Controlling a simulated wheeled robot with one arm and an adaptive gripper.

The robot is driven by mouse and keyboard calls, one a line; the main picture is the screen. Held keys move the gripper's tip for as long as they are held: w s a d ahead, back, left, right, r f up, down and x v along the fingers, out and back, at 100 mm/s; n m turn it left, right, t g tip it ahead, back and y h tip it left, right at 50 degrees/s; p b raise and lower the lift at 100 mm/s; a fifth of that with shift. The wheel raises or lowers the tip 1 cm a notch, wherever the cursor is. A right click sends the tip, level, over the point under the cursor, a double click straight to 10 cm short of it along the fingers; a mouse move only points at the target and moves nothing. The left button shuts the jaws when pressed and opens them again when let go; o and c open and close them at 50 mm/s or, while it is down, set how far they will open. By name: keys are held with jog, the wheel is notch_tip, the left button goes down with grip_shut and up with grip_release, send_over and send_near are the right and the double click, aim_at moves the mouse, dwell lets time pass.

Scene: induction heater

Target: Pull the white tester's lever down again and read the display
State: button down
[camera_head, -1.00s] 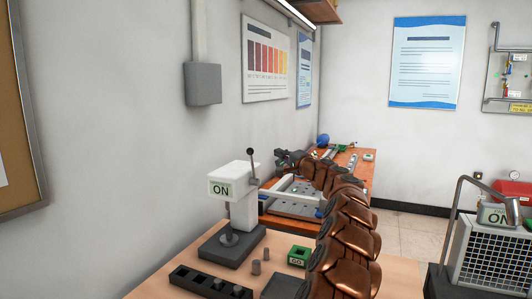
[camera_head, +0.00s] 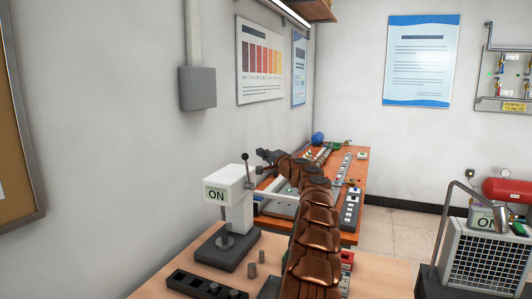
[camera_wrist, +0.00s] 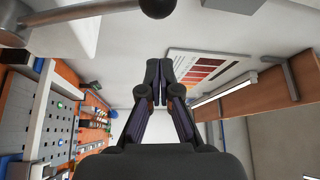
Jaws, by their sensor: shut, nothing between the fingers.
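The white tester (camera_head: 229,195) stands on a dark base on the near wooden table, its display reading "ON". Its lever, a dark rod with a ball knob (camera_head: 245,157), points up from the right side of the head. In the wrist view the lever's knob (camera_wrist: 157,7) shows at the top edge, with part of the white head at the upper left. My gripper (camera_head: 262,154) is just right of the knob in the head view. In the wrist view my gripper (camera_wrist: 159,66) is shut and empty, its fingertips apart from the knob in the picture.
A dark block with several sockets (camera_head: 205,286) and two small grey cylinders (camera_head: 256,263) are on the near table. An orange bench (camera_head: 333,234) with parts lies behind. A white-framed heater unit (camera_head: 489,255) stands at right.

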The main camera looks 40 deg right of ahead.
jog(key=shift+w+a+f+p, duration=0.1)
jog(key=shift+w+a+p, duration=0.1)
jog(key=shift+a, duration=0.4)
jog(key=shift+w+a+f+p, duration=0.1)
jog(key=shift+a+p, duration=0.15)
jog(key=shift+a, duration=0.4)
jog(key=shift+w+a+f+p, duration=0.1)
jog(key=shift+w+a+p, duration=0.1)
jog(key=shift+a, duration=0.4)
jog(key=shift+s+f+b, duration=0.1)
jog(key=shift+b, duration=0.4)
